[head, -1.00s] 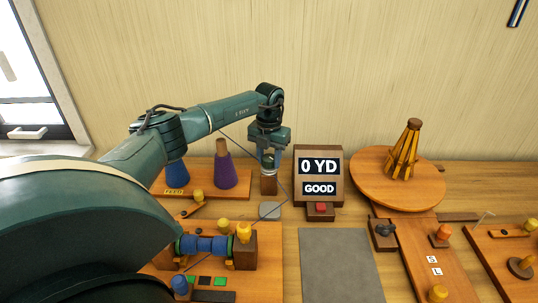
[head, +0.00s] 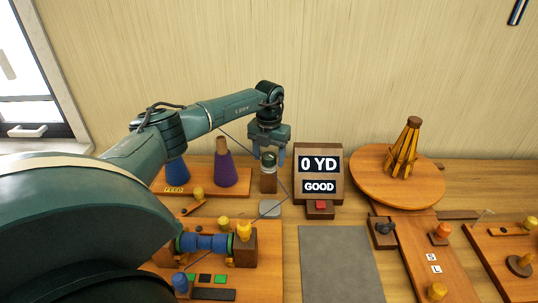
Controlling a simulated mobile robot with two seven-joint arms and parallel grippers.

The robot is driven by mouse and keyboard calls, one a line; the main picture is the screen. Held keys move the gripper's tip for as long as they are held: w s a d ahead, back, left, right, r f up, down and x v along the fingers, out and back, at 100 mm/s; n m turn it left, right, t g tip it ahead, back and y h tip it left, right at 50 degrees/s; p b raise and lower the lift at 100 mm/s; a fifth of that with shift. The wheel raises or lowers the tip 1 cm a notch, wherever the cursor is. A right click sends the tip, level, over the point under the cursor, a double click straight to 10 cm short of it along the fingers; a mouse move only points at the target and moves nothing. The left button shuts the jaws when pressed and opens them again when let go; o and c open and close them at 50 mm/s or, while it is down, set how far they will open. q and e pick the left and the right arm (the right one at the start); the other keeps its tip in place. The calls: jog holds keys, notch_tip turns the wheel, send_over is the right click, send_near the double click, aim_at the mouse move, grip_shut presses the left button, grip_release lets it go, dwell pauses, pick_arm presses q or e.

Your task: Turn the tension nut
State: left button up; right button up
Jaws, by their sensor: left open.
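A small wooden post (head: 268,183) stands at the back of the table, left of the display. On it sits a pale metal band with a dark rounded cap (head: 268,160), which looks like the tension nut. My left gripper (head: 269,152) points down over this cap with its fingers spread apart, one on each side. The gripper is open, and I see no clear contact with the cap. A thin thread runs down past the post on its right. My right gripper is not in view.
A display (head: 319,176) reading "0 YD" and "GOOD" stands just right of the post, with a red button in front. A purple cone (head: 225,170) and a blue cone (head: 177,173) stand left. A grey mat (head: 340,262) lies bare in front.

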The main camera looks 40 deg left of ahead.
aim_at(269, 155)
pick_arm(q)
notch_tip(269, 155, up, 13)
jog(key=shift+b, duration=0.45)
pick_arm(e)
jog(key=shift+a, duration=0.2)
pick_arm(q)
jog(key=shift+s, duration=0.1)
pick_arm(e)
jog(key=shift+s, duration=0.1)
